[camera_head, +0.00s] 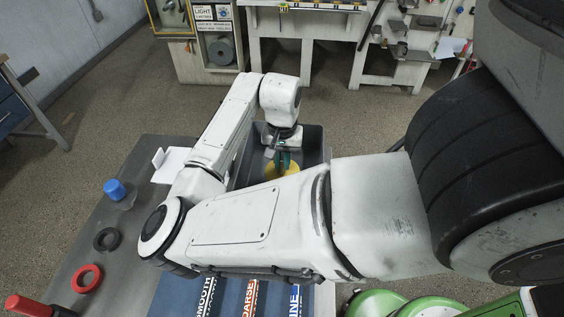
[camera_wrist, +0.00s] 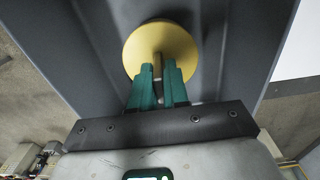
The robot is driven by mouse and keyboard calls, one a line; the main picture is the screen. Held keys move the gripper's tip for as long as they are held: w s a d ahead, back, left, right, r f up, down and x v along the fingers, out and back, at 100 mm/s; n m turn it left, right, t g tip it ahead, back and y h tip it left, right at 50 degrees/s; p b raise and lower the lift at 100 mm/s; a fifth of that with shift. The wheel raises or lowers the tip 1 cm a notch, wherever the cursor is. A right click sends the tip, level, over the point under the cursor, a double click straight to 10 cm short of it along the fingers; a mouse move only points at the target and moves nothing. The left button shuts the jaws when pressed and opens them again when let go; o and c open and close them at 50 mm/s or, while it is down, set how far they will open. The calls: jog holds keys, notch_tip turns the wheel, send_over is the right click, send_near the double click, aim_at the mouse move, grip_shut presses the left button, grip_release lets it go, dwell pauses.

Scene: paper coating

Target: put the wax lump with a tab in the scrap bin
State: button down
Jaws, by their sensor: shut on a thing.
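The yellow wax lump (camera_head: 271,171) is round, partly hidden behind my arm in the head view. In the wrist view the lump (camera_wrist: 180,45) shows as a disc with a narrow upright tab (camera_wrist: 158,64). My gripper (camera_head: 284,158) points down with its green fingers; in the wrist view the fingers (camera_wrist: 159,74) are shut on the tab. A dark grey bin (camera_head: 314,140) lies around and beneath the lump in the head view, and its walls (camera_wrist: 95,40) flank the lump in the wrist view. I cannot tell whether the lump touches the bin floor.
A grey table (camera_head: 128,168) carries a blue-capped jar (camera_head: 116,190), a black ring (camera_head: 107,239), a red ring (camera_head: 87,279) and a white paper or tray (camera_head: 170,164). Blue labelled mats (camera_head: 228,297) lie in front. Workbenches stand at the back.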

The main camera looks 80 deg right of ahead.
jog(key=shift+f, duration=0.65)
jog(key=shift+f, duration=0.1)
jog(key=c, duration=1.1)
grip_release()
notch_tip(320, 180, up, 12)
jog(key=shift+r, duration=0.1)
